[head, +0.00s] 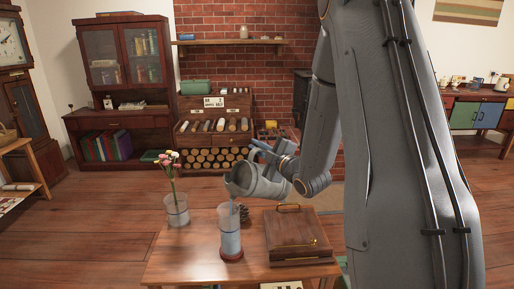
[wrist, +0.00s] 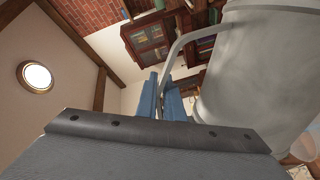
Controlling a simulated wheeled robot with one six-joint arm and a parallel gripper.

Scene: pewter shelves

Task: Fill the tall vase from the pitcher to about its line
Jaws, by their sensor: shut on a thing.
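The grey pitcher (head: 258,184) is tilted with its mouth to the left, above the tall vase. My gripper (head: 266,152) is shut on the pitcher's handle. In the wrist view, my blue fingers (wrist: 163,100) close around the handle (wrist: 178,50), and the pale pitcher body (wrist: 255,75) fills the right side. The tall vase (head: 230,240) is clear, stands upright on a reddish base on the table, and looks bluish inside. A thin pale streak seems to run between the spout and the vase mouth. The exact level against the line is too small to tell.
A clear vase with pink and yellow flowers (head: 177,211) stands left of the tall vase. A closed wooden box (head: 298,236) sits to its right, with a small dark object (head: 244,212) between. The wooden table (head: 190,262) is bare at its front left.

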